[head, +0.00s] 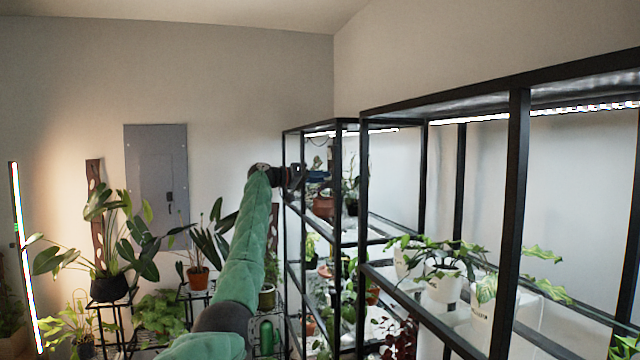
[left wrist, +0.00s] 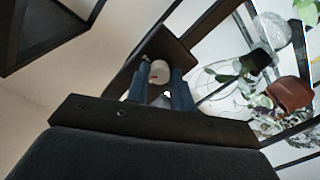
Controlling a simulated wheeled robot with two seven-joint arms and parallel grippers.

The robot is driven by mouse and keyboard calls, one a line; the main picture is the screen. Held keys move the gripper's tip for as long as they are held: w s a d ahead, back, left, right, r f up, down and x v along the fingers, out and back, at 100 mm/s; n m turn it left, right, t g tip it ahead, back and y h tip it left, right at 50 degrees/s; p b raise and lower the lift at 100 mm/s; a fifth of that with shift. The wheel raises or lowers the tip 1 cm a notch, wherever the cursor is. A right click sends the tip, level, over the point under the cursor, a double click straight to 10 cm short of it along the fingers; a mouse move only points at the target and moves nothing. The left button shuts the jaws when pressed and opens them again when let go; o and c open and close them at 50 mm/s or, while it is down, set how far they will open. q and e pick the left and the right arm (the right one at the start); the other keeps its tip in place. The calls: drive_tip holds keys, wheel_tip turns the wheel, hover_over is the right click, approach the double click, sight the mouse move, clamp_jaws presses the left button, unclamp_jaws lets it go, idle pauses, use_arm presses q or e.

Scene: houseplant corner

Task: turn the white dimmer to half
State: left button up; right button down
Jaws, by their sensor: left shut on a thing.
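The white dimmer (left wrist: 159,72) is a small round white knob with a small reddish mark, on a dark bar (left wrist: 150,50) of the shelf rack. In the left wrist view my left gripper (left wrist: 162,80) has its two blue fingers on either side of the knob, shut on it. In the head view my left gripper (head: 318,175) is at the end of my green-sleeved arm, at the near upright of the far black rack (head: 284,215). The dimmer cannot be made out there. How far the knob is turned is unclear. My right gripper is not in view.
A nearer black rack (head: 513,200) with potted plants fills the right side. Potted plants on stands (head: 108,285) are at the left, below a grey wall panel (head: 157,180). In the wrist view a terracotta pot (left wrist: 290,94) is right of my fingers.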

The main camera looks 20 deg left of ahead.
use_arm(q)
drive_tip(key=n, duration=0.6)
drive_tip(key=n+b, duration=0.1)
drive_tip(key=n, duration=0.1)
drive_tip(key=shift+a+r+n+g, duration=0.1)
drive_tip(key=shift+r+n+g, duration=0.2)
drive_tip(key=shift+n, duration=0.1)
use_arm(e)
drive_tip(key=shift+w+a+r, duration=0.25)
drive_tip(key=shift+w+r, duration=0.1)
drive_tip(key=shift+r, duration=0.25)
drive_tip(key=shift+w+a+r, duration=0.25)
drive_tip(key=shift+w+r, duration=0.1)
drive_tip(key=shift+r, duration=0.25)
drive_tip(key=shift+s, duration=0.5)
